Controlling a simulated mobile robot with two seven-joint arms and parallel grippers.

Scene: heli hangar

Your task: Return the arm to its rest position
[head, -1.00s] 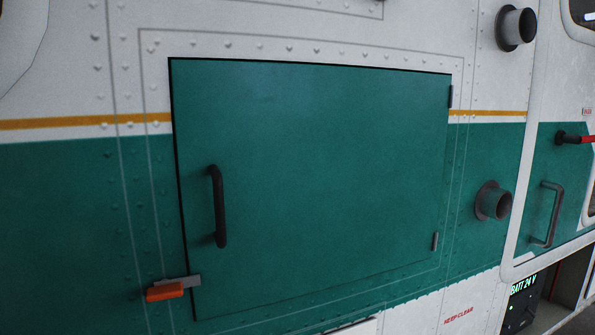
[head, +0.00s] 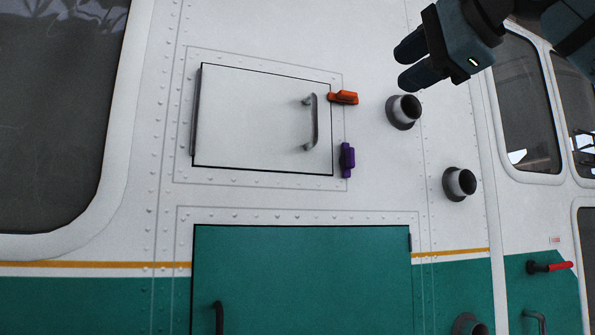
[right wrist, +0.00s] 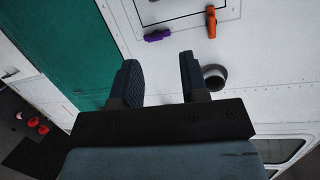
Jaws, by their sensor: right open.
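My right gripper (head: 405,65) is at the top right of the head view, in front of the white fuselage wall. Its two dark fingers are apart with nothing between them. The right wrist view shows the same open fingers (right wrist: 157,75), with the wall beyond them. My left gripper is in neither view.
A white hatch (head: 260,120) with a grey handle is shut; an orange latch (head: 343,98) and a purple latch (head: 347,160) are at its right edge. A green hatch (head: 300,270) is below. Pipe stubs (head: 404,110) (head: 460,183) protrude near my gripper.

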